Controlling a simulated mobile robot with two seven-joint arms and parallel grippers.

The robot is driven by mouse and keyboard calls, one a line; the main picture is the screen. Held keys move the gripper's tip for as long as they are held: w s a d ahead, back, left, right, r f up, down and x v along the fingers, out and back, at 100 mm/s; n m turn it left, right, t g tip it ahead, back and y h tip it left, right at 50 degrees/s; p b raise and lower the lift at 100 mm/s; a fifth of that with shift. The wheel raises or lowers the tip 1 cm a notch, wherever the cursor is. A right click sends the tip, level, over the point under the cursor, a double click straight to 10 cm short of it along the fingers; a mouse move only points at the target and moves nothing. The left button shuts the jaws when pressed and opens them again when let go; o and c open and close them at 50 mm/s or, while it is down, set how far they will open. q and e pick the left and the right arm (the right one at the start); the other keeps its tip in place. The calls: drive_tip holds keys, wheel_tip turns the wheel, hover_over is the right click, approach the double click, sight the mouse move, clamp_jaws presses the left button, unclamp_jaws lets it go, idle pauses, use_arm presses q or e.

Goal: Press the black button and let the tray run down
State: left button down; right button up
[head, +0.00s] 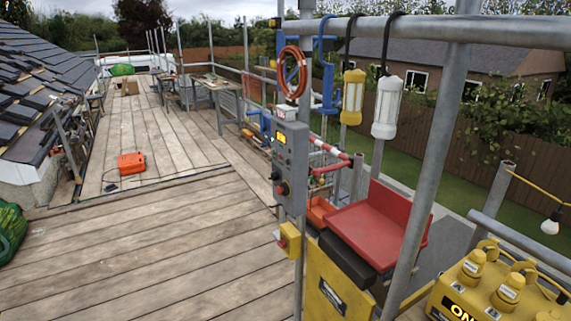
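A grey control box (291,160) is fixed to an upright scaffold pole in the middle of the view. A small dark button (275,176) shows on its lower front, beside a red knob (283,188); small yellow lights are above. The button is too small to tell if it is pressed. A red tray (368,232) with a raised back stands to the right of the box, at the scaffold's outer edge, above a black block. Neither of my grippers is in view.
A yellow box with a red button (289,240) sits lower on the pole. A sloping scaffold pole (428,160) crosses in front at right. A yellow power unit (500,285) stands lower right. An orange case (131,163) lies on the boards, which are mostly clear at left.

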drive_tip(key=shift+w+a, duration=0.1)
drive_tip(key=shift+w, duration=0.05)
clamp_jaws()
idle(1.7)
